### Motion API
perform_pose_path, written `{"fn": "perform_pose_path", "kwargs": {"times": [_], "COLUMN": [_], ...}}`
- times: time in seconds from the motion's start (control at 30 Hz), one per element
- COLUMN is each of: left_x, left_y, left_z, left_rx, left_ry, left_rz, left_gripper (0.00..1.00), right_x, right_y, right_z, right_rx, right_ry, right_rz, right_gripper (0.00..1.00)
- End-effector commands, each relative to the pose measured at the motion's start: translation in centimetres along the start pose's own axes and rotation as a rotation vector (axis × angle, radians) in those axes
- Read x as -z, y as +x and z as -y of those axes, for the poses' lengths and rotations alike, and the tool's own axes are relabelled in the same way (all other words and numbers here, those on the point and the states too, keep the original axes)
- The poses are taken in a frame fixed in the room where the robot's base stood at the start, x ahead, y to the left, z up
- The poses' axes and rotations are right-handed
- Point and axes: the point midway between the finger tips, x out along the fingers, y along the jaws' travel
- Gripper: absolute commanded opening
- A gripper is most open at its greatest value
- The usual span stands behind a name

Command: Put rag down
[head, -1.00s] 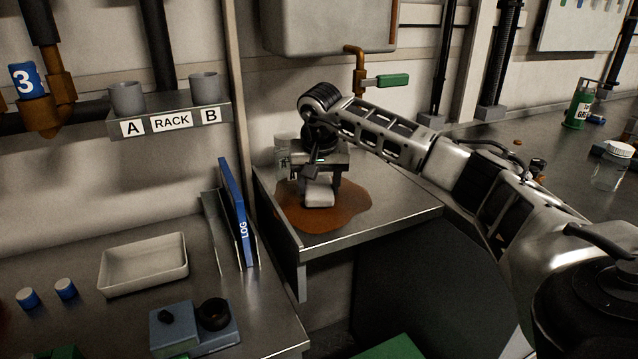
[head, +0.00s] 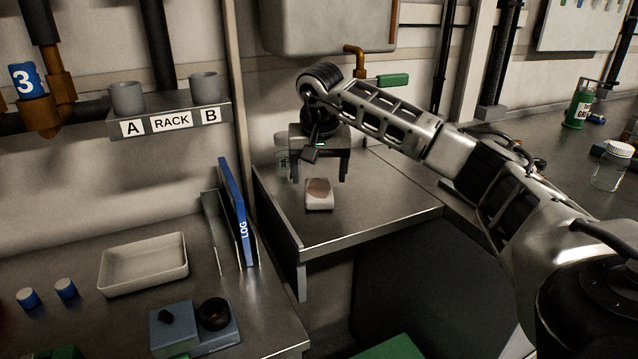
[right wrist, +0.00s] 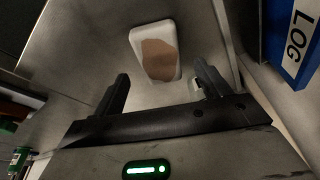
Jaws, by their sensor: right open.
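The rag (head: 319,195) is a small white block-like pad with a brown stain on top. It lies on the metal counter (head: 400,205) under the wall box. My right gripper (head: 319,175) is above and just behind it, pointing down, with its fingers apart. In the right wrist view the rag (right wrist: 156,52) lies beyond the open fingertips (right wrist: 160,80), with nothing between them. My left gripper is not in view.
A clear jar (head: 281,148) stands behind the gripper at left. A blue LOG binder (head: 236,212) stands left of the counter. A white tray (head: 143,264) sits on the lower left bench. The counter around the rag is clear.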

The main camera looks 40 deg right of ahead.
Motion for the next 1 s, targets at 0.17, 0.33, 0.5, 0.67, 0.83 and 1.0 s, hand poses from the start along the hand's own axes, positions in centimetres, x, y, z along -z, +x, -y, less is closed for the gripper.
{"fn": "perform_pose_path", "kwargs": {"times": [0.17, 0.33, 0.5, 0.67, 0.83, 1.0], "left_x": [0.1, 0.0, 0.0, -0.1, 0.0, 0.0], "left_y": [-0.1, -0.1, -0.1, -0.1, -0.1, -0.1], "left_z": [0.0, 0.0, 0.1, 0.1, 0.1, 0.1], "left_rx": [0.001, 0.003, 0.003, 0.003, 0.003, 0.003], "left_ry": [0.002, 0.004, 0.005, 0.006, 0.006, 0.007], "left_rz": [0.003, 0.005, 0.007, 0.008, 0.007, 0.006], "left_gripper": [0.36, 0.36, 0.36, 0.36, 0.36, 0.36], "right_x": [0.1, 0.1, 0.0, 0.0, 0.0, 0.0], "right_y": [-4.2, -7.0, -8.2, -8.3, -8.3, -8.3], "right_z": [0.0, 0.1, 0.0, 0.0, 0.0, 0.0], "right_rx": [0.003, 0.002, 0.000, 0.000, 0.000, 0.000], "right_ry": [0.001, 0.001, 0.000, 0.000, 0.000, 0.000], "right_rz": [-0.004, -0.002, 0.000, 0.001, 0.000, 0.000], "right_gripper": [0.75, 0.75, 0.75, 0.75, 0.75, 0.75]}}
